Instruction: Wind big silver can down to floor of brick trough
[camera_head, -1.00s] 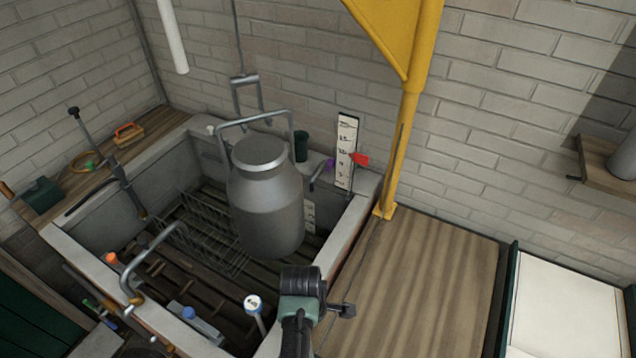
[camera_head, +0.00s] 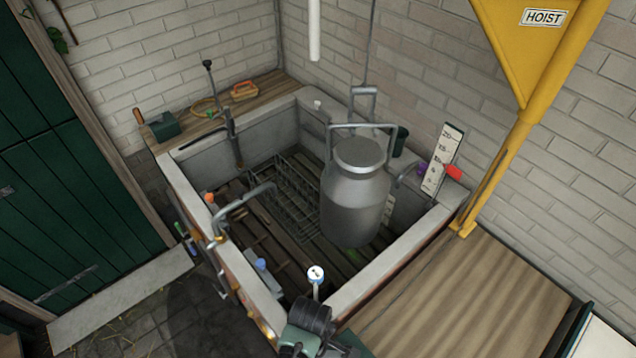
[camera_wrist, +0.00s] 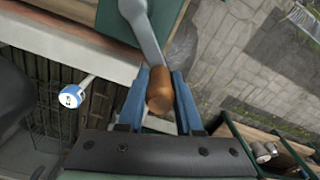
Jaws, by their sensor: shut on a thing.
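The big silver can (camera_head: 355,200) hangs upright by its handle from a hook (camera_head: 363,95) on the hoist cable, inside the brick trough (camera_head: 405,245). Its lid is near the height of the trough rim. I cannot tell how much gap lies between its base and the slatted floor. In the wrist view, my gripper (camera_wrist: 160,100) is shut on a wooden crank handle (camera_wrist: 160,88) at the end of a grey crank arm (camera_wrist: 143,30). A gauge board (camera_head: 434,178) with a red pointer (camera_head: 454,172) stands at the trough's back right.
A wire rack (camera_head: 290,190) stands in the trough left of the can. A curved tap (camera_head: 245,200) and a white-topped probe (camera_head: 316,274) are at the near side. The yellow hoist post (camera_head: 495,175) rises at the right beside a wooden worktop (camera_head: 470,305).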

